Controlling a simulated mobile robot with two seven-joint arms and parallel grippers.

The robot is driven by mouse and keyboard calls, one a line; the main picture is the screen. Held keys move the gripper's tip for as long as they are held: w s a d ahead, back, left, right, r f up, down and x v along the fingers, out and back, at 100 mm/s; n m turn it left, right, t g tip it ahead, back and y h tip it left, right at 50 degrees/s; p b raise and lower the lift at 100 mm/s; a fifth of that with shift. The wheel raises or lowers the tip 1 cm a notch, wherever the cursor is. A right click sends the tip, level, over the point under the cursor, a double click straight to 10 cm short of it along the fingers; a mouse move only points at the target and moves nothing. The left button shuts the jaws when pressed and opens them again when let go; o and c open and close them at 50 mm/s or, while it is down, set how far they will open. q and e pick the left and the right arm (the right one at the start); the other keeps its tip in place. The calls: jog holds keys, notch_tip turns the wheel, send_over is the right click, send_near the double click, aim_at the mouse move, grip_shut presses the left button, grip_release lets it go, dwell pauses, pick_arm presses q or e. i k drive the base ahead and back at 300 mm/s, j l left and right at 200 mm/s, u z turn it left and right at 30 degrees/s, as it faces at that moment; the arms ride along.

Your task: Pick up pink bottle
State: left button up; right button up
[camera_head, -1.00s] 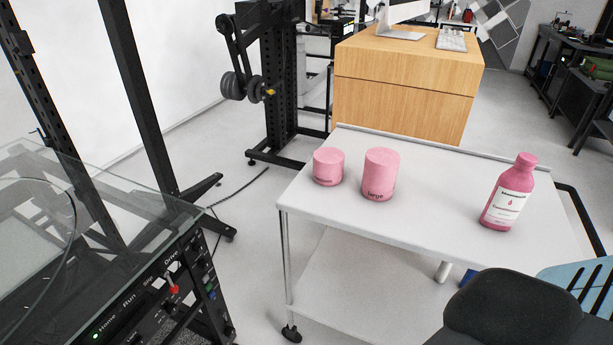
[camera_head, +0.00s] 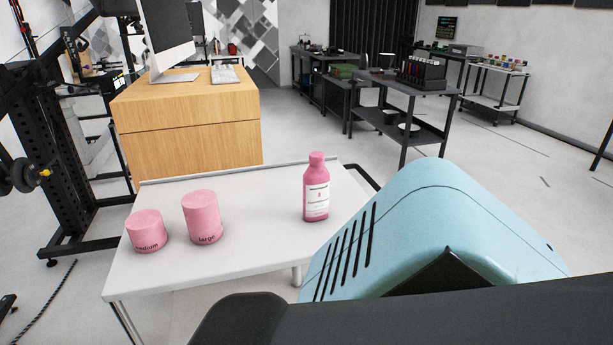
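The pink bottle (camera_head: 316,188) stands upright on the right part of the white cart top (camera_head: 240,252). It has a pink cap and a white label. My blue and black arm parts fill the lower right of the head view, in front of the cart's right side. Neither gripper's fingers show in this view.
Two pink cylinders, one marked medium (camera_head: 147,231) and one marked large (camera_head: 202,217), stand on the left of the cart top. A wooden desk (camera_head: 190,120) with a monitor (camera_head: 166,35) is behind the cart. Dark shelving (camera_head: 400,115) stands farther back. Open floor lies to the right.

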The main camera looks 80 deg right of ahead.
aim_at(316, 178)
jog(key=i+j, duration=0.4)
jog(key=j, duration=0.2)
jog(key=z, duration=2.5)
jog(key=i+j+z, duration=0.2)
jog(key=z, duration=0.25)
jog(key=i+j, duration=0.1)
jog(key=j, duration=0.25)
